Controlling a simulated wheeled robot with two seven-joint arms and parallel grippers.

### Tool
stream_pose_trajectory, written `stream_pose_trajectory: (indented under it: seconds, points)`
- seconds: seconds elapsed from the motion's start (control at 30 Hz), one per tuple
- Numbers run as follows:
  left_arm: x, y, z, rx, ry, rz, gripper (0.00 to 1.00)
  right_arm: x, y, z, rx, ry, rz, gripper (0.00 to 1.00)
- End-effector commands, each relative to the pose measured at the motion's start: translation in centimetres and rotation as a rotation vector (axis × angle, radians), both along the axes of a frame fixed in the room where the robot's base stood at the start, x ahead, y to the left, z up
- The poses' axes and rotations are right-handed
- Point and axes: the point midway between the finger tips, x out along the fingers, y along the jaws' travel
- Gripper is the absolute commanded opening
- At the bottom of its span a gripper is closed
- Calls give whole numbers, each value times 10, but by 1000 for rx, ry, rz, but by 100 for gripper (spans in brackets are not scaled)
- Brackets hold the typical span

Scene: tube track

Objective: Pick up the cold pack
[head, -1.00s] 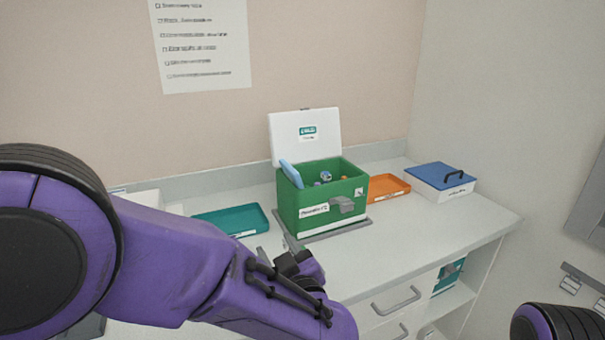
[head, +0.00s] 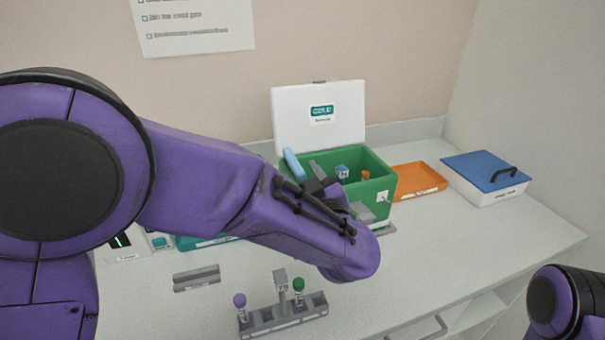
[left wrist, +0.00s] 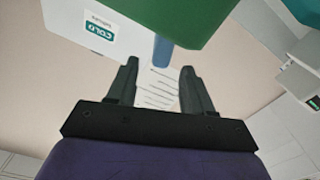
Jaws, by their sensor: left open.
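The cold pack (head: 293,166) is a light blue slab. It leans upright at the left end of the open green box (head: 384,188), its top above the rim. In the left wrist view the cold pack (left wrist: 162,50) shows between my left gripper's fingertips (left wrist: 159,68), which are apart. In the head view my left gripper (head: 320,184) is partly hidden by my forearm and lies in front of the box. I cannot tell whether it touches the pack. My right gripper is out of view.
The box's white lid (head: 318,120) stands open behind it. An orange tray (head: 418,180) and a blue-lidded white box (head: 486,175) are at the right. A grey rack (head: 285,317) with purple- and green-capped tubes is in front. The counter at front right is clear.

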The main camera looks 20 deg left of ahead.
Motion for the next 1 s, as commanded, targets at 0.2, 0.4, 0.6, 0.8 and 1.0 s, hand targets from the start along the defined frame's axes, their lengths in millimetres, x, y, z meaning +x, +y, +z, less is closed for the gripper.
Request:
stream_pose_trajectory:
  seconds: [0.2,0.4,0.6,0.8,1.0]
  points:
    - [27,20,4,-1,5,4,51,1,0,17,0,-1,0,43]
    - [49,35,1,0,3,0,51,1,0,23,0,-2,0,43]
    - [50,36,-1,0,3,0,51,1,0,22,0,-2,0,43]
    - [50,35,-1,1,3,-1,0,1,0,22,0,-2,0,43]
    - [50,35,0,1,2,0,0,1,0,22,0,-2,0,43]
